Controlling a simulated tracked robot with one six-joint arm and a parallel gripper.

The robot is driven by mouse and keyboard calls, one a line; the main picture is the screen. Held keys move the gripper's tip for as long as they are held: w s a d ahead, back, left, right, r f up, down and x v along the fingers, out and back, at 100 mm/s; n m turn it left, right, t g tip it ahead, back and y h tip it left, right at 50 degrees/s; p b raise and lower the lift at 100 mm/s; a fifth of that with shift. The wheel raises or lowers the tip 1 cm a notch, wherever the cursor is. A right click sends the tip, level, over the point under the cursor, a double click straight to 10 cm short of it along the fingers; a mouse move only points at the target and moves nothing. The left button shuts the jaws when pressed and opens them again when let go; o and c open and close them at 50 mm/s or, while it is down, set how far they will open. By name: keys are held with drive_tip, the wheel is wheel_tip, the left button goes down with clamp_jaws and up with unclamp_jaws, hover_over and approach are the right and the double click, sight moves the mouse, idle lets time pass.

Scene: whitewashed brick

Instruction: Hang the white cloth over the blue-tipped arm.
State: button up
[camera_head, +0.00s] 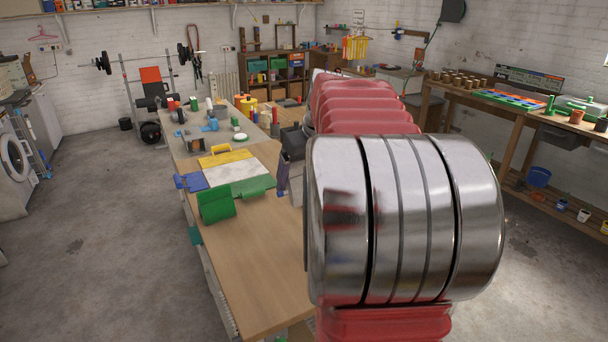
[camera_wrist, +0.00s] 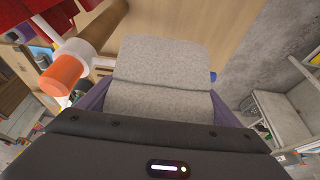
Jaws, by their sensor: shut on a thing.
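The white cloth (camera_wrist: 160,60) is speckled pale grey and fills the middle of the wrist view, with a crease across it. My gripper (camera_wrist: 158,105) is shut on its near part; its purple fingers show at both sides. A small blue tip (camera_wrist: 212,77) shows past the cloth's right edge. The rest of that arm is hidden, and I cannot tell whether the cloth touches it. In the head view my gripper (camera_head: 283,178) is beside the bench's coloured pieces, partly hidden by my arm; the held cloth cannot be made out there.
An orange-tipped wooden arm (camera_wrist: 62,74) with a white band is left of the cloth. On the bench (camera_head: 255,290) lie yellow (camera_head: 226,157), pale grey (camera_head: 235,172), blue (camera_head: 190,182) and green (camera_head: 216,204) pieces. Bottles and cans stand farther back. The bench's near end is clear.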

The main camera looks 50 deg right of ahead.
drive_tip(key=shift+f, duration=0.85)
drive_tip(key=o, duration=1.2)
drive_tip(key=v, duration=1.3)
drive_tip(key=shift+s+a+r, duration=0.1)
drive_tip(key=shift+s+r, duration=0.1)
drive_tip(key=shift+r, duration=0.05)
